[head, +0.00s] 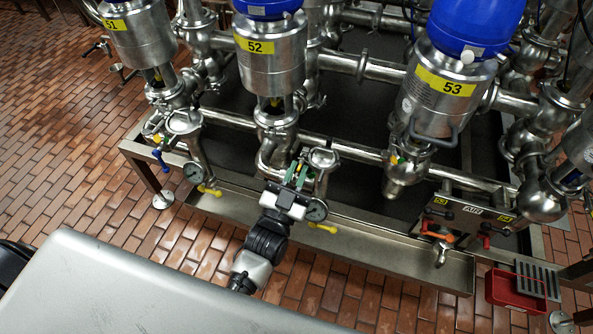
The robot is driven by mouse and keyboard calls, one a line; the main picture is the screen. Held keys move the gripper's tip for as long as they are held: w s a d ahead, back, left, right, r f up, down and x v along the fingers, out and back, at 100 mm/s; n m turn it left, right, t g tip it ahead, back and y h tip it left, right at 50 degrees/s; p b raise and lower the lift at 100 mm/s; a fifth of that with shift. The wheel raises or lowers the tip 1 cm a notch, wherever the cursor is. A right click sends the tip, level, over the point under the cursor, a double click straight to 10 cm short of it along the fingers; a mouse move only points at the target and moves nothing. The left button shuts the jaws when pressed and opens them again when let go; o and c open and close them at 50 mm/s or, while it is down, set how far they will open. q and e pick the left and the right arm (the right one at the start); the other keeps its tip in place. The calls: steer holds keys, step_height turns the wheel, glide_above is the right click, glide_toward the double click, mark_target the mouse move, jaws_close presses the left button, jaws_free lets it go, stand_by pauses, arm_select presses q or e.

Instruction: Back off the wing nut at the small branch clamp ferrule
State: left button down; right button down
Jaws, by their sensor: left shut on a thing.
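My left gripper (298,176) reaches in from the bottom of the head view to the small branch below the valve labelled 52. Its fingers, with green parts showing, are closed at the branch, just left of the small branch clamp ferrule (323,158). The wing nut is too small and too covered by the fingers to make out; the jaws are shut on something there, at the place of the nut. My right gripper is not in view.
Valve bodies 51 (140,40), 52 (270,55) and 53 (440,95) stand close above. A pressure gauge (316,210) and a yellow handle (323,228) sit right beside my gripper. A steel trough (385,262) runs below. A red bin (512,291) stands at right.

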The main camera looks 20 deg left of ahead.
arm_select(q)
steer(key=shift+f+n+y, duration=0.1)
steer(key=shift+n+y, duration=0.5)
steer(key=shift+n, duration=0.7)
steer(key=c, duration=1.3)
jaws_free()
steer(key=shift+o, duration=0.2)
